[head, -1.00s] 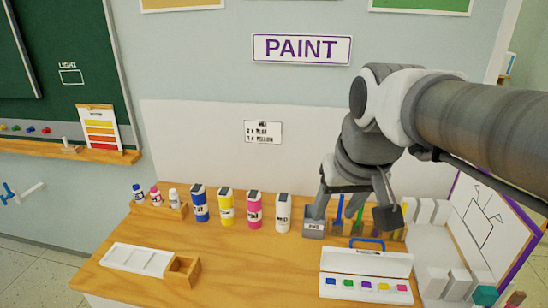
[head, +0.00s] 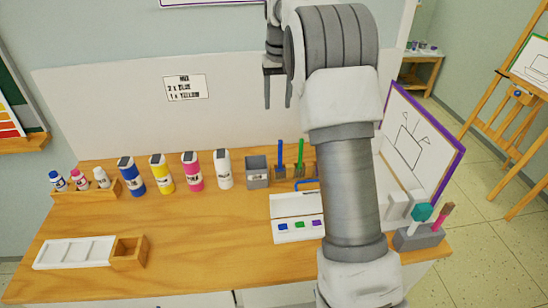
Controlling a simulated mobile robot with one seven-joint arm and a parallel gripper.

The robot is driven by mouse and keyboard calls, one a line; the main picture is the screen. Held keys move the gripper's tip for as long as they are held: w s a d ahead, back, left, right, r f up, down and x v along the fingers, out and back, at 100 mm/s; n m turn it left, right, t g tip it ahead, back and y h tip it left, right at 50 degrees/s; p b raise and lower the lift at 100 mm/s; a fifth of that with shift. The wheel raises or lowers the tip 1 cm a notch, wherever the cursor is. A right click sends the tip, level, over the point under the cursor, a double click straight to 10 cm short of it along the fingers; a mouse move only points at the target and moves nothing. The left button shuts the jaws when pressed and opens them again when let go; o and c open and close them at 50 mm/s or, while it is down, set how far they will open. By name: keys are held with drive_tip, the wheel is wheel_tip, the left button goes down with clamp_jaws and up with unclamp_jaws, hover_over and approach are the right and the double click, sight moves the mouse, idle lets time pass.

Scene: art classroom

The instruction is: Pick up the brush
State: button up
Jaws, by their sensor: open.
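A pink-handled tool with a brown tip (head: 441,218), which looks like a brush, stands in a grey holder (head: 418,240) at the table's right front corner. A teal-topped tool (head: 419,216) stands beside it. A blue upright tool (head: 281,153) and a green one (head: 300,152) stand in a wooden rack behind the paint box; I cannot tell whether they are brushes. My gripper (head: 278,102) is open and empty, pointing down, high above the back of the table and well away from the grey holder. My arm hides part of the rack and paint box.
Paint bottles (head: 192,172) and a grey cup (head: 257,172) line the table's back. A white paint box (head: 290,207) lies in front of them. A purple-edged board (head: 420,135) stands at the right, behind the grey holder. The table's left middle (head: 150,215) is clear.

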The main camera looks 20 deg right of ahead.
drive_tip(key=g, duration=0.1)
approach(280, 158)
wheel_tip(280, 158, down, 6)
drive_tip(key=shift+w+r, duration=0.15)
drive_tip(key=shift+r, duration=0.05)
drive_tip(key=f, duration=0.5)
drive_tip(key=shift+w+d, duration=0.2)
drive_tip(key=shift+w, duration=0.05)
clamp_jaws()
